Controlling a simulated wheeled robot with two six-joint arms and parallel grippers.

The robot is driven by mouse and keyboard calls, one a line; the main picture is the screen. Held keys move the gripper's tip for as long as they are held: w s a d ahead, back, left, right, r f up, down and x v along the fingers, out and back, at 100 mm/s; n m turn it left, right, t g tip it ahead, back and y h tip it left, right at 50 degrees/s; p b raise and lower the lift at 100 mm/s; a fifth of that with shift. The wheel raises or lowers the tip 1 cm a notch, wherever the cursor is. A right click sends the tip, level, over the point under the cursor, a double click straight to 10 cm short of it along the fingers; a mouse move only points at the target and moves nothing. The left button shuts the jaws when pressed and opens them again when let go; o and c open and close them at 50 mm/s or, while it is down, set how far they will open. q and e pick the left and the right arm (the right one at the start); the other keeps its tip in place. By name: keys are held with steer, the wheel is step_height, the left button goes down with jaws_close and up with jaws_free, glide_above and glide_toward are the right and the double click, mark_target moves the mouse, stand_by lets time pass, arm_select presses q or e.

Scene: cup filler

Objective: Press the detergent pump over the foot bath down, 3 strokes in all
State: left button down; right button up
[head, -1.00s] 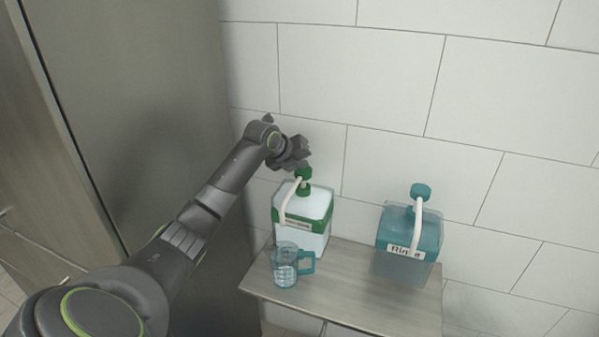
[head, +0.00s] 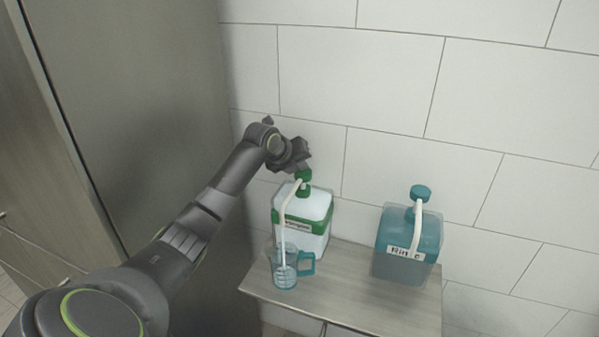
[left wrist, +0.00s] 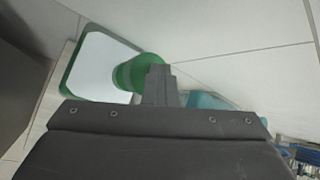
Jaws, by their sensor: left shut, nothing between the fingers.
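The detergent container (head: 317,206) is a white box with a green band, standing on a small shelf. Its green pump head (head: 303,178) carries a white spout (head: 292,193). A white line runs from the spout down to a clear jug (head: 285,273) with a teal handle, in front of the container; it looks like a stream. My left gripper (head: 302,162) is shut and empty, right over the pump head and seemingly touching it. In the left wrist view the shut fingers (left wrist: 159,84) are beside the green pump head (left wrist: 132,73). No foot bath is recognisable. My right gripper is out of view.
A teal container labelled Rinse (head: 398,262), with its own teal pump (head: 420,193), stands right of the detergent. Both are on a narrow wooden shelf (head: 350,296) against a white tiled wall. A grey cabinet (head: 165,100) stands at the left.

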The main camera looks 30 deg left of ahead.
arm_select(q)
steer(key=shift+r, duration=0.35)
step_height(320, 180, up, 6)
steer(key=p, duration=0.5)
steer(key=shift+r+p, duration=0.15)
steer(key=shift+p, duration=0.15)
steer(key=shift+w, duration=0.1)
stand_by(0.5)
